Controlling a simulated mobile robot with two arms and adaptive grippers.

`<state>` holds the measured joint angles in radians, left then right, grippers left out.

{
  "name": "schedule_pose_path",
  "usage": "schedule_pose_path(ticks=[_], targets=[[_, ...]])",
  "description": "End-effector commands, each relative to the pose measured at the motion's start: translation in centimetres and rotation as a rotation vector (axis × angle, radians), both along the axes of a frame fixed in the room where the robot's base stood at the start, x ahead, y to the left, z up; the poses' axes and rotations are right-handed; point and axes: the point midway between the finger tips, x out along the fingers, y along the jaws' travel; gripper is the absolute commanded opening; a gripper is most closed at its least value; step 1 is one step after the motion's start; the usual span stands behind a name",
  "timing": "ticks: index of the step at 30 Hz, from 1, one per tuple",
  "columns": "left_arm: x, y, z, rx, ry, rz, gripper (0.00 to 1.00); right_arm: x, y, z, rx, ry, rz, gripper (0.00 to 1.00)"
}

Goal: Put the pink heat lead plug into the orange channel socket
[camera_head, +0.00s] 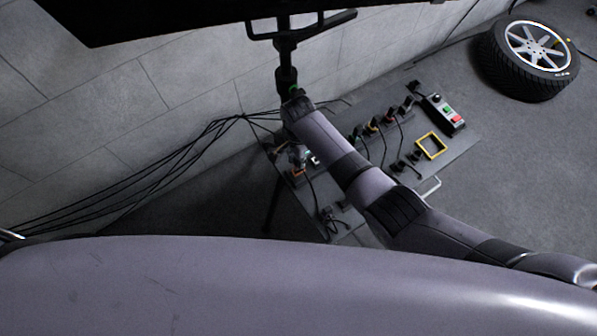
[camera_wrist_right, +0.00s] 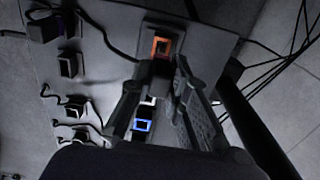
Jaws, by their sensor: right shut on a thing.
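My right gripper (camera_wrist_right: 158,80) reaches down over the connector panel (camera_head: 352,195). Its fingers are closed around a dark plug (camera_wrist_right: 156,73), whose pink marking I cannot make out. The orange channel socket (camera_wrist_right: 162,46) is just past the fingertips in the wrist view; the plug lies right against its near side there. I cannot tell whether the plug is inside it or only beside it. In the head view an orange edge (camera_head: 298,172) shows near the right gripper (camera_head: 298,158), which is partly hidden by my forearm. My left gripper is not visible.
A blue-rimmed socket (camera_wrist_right: 142,125) lies behind the fingers. Other plugs with black leads (camera_wrist_right: 68,65) stand along the panel. A yellow frame (camera_head: 431,145) and a button box (camera_head: 442,112) are at its right. Cables (camera_head: 205,135) run left; a wheel (camera_head: 530,55) lies beyond.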

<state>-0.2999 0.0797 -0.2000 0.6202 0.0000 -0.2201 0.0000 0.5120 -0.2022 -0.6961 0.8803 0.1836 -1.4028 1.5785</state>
Motion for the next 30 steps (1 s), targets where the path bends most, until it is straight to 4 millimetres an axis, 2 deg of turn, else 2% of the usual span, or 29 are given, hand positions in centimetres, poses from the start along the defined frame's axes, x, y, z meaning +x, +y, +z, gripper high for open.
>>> schedule_pose_path(ticks=[19,30], targets=[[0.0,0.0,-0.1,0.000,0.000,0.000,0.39,0.0,0.0,-0.1,0.000,0.000,0.001,0.00],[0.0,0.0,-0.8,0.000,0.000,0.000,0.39,0.0,0.1,-1.1,0.002,0.001,0.002,0.00]])
